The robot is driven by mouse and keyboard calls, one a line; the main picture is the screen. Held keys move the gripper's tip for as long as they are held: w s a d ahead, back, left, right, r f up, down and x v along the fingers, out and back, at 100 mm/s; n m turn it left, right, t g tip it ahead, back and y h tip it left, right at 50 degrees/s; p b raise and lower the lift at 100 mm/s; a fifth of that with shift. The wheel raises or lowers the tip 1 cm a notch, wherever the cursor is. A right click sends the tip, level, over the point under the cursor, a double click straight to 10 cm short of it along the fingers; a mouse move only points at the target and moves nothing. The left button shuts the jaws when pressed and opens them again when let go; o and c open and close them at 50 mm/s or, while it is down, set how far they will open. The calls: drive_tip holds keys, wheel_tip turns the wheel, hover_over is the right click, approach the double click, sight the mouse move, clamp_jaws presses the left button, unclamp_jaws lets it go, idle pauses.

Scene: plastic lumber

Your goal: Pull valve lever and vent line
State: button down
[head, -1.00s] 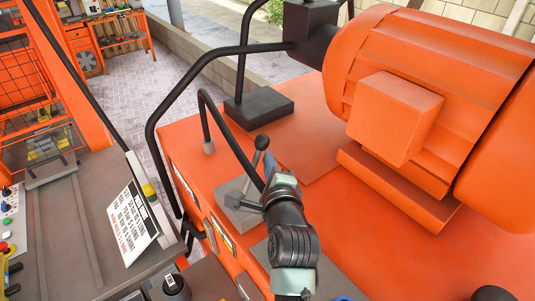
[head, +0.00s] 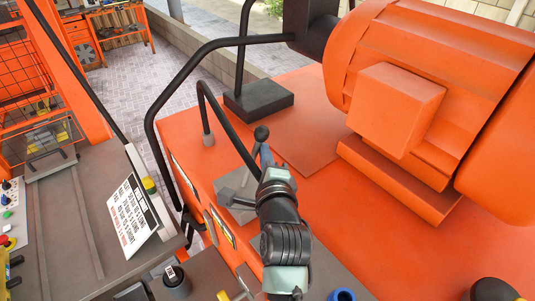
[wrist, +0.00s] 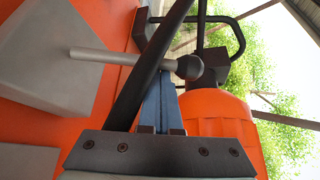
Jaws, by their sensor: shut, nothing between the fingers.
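The valve lever has a black ball knob (head: 261,133) on a rod that stands by a grey valve block (head: 238,187) on the orange deck. In the wrist view, the silver rod runs from the grey block (wrist: 45,60) to the black knob (wrist: 188,67). My gripper (head: 268,155) is just beside the knob in the head view. Its blue fingers (wrist: 161,100) are together and empty, pointing towards the knob; I cannot tell whether they touch it. A bent black tube (head: 229,125), perhaps the vent line, passes close to the left of the fingers. My wrist hides part of the block.
A large orange motor (head: 440,90) stands on the deck at the right. A black rail (head: 154,140) runs along the deck's left side. A sign (head: 140,212) stands on the grey console at the left. Bare deck lies between gripper and motor.

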drive_tip(key=shift+s+a+r+n, duration=0.1)
drive_tip(key=shift+s+a+n, duration=0.1)
drive_tip(key=shift+a+n, duration=0.15)
drive_tip(key=shift+s+a+r+n+t+b, duration=0.1)
drive_tip(key=shift+s+a+n+t+b, duration=0.6)
drive_tip(key=shift+b, duration=0.5)
drive_tip(key=s+a+n+t+b, duration=0.1)
drive_tip(key=a+n+b, duration=0.1)
drive_tip(key=b, duration=0.1)
drive_tip(key=s+a+n+t+b, duration=0.1)
drive_tip(key=n+b, duration=0.2)
drive_tip(key=shift+s+a+t, duration=0.2)
drive_tip(key=shift+a+t, duration=0.2)
drive_tip(key=shift+s+a+f+b, duration=0.2)
drive_tip(key=shift+s+a+b, duration=0.2)
drive_tip(key=shift+a+b, duration=0.15)
drive_tip(key=shift+d, duration=0.1)
